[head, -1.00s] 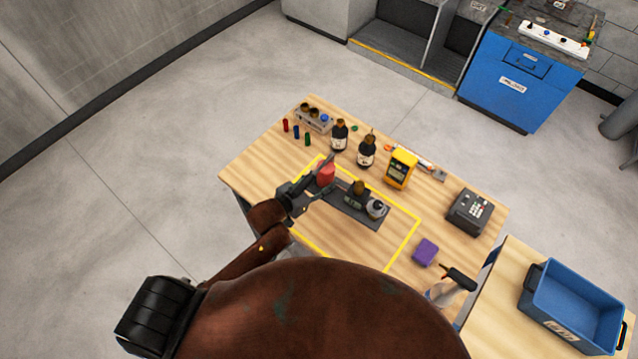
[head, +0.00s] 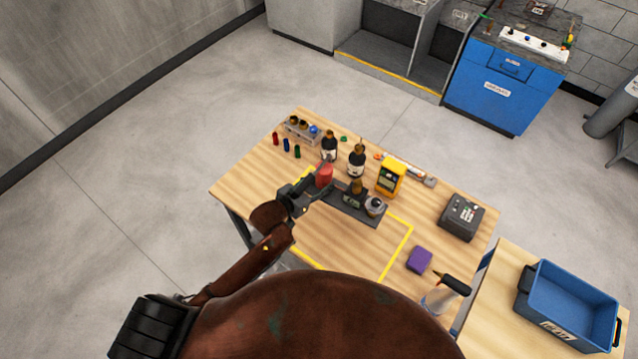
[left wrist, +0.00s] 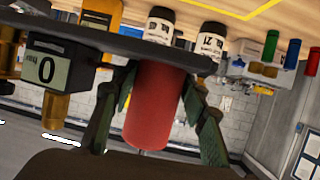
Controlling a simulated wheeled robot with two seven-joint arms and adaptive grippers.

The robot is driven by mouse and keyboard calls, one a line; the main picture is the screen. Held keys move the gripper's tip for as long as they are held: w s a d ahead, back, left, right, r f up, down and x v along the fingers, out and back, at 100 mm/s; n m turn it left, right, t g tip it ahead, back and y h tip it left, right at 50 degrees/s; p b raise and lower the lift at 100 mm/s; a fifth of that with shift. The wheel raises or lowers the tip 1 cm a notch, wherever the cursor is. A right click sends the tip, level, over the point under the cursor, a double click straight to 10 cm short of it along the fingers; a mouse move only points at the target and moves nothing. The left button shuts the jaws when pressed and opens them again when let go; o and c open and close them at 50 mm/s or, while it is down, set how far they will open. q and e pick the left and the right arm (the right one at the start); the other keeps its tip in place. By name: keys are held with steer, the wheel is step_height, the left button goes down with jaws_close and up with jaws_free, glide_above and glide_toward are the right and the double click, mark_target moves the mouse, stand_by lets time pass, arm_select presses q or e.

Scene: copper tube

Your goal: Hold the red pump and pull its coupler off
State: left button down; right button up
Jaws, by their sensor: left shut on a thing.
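The red pump (head: 324,176) is an upright red cylinder at the left end of a dark plate (head: 344,207). My left gripper (head: 311,191) is shut on the pump from the near left. The left wrist view, which is upside down, shows the pump (left wrist: 158,105) between both fingers. Also on the plate are a brass-topped dark block (head: 354,190) and a grey round fitting (head: 375,205). In the left wrist view the block (left wrist: 60,68) bears a "0" label. I cannot tell which part is the coupler. My right gripper is not in view.
A grey box (head: 461,218), a purple block (head: 419,259) and a clear black-topped bottle (head: 440,298) are to the right. The wooden table is clear in front of the plate.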

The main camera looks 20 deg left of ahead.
mark_target(321, 206)
arm_select(q)
steer(key=shift+w+d+f+b, duration=0.1)
steer(key=shift+f+b, duration=2.9)
steer(key=shift+f, duration=3.15)
stand_by(0.7)
steer(key=shift+s+f, duration=0.2)
steer(key=shift+f, duration=0.25)
steer(key=shift+r, duration=0.1)
stand_by(0.6)
